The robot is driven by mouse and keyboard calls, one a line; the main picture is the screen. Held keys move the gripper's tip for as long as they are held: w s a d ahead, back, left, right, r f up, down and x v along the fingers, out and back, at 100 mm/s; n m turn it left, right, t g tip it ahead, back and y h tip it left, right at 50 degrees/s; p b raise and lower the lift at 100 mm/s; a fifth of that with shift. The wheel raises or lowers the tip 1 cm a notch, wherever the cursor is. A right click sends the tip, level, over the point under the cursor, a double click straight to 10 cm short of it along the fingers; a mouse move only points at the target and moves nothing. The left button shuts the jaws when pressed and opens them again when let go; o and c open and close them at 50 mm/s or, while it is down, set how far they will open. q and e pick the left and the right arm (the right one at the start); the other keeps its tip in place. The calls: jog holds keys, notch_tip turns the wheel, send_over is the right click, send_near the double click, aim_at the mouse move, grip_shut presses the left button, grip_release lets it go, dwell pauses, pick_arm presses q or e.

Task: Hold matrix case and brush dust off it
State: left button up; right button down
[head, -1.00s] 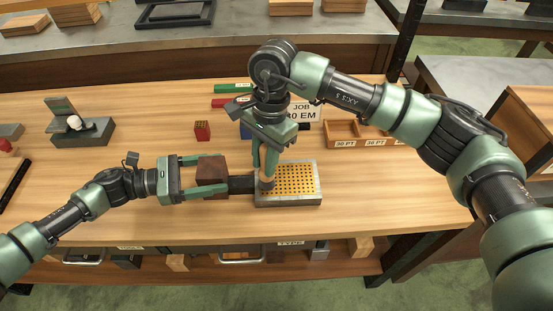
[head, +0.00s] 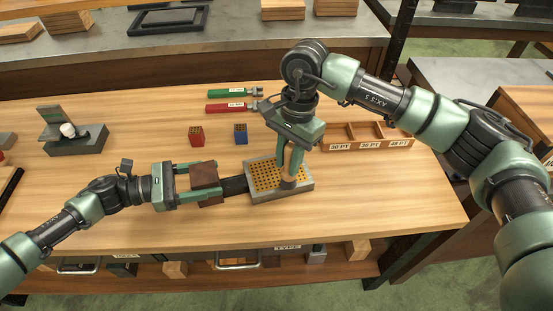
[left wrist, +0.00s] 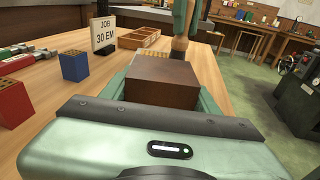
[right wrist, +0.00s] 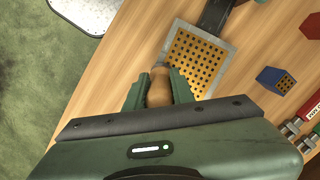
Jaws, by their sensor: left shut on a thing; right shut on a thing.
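The matrix case (head: 264,178) is a grey-framed plate with a gold perforated grid, low over the bench. A dark bar joins it to a brown block (head: 204,176). My left gripper (head: 208,183) is shut on this brown block, one finger on each side; the block also shows in the left wrist view (left wrist: 162,80). My right gripper (head: 291,168) points down and is shut on the wooden handle of the brush (head: 289,182). The brush is at the near right part of the grid. The right wrist view shows the brush handle (right wrist: 159,90) beside the case (right wrist: 178,48); the bristles are hidden.
A red block (head: 196,136) and a blue block (head: 240,134) stand behind the case. Green (head: 229,93) and red (head: 230,107) tools lie further back. A wooden compartment tray (head: 366,146) is at right. The bench front is clear.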

jog(key=shift+s+d, duration=0.1)
jog(key=shift+d, duration=2.3)
jog(key=shift+a, duration=5.85)
jog(key=shift+w+a+r, duration=0.15)
jog(key=shift+w, duration=0.1)
notch_tip(320, 180, up, 8)
pick_arm(q)
jog(key=o, duration=1.5)
jog(key=v, duration=1.2)
jog(key=shift+f, duration=0.1)
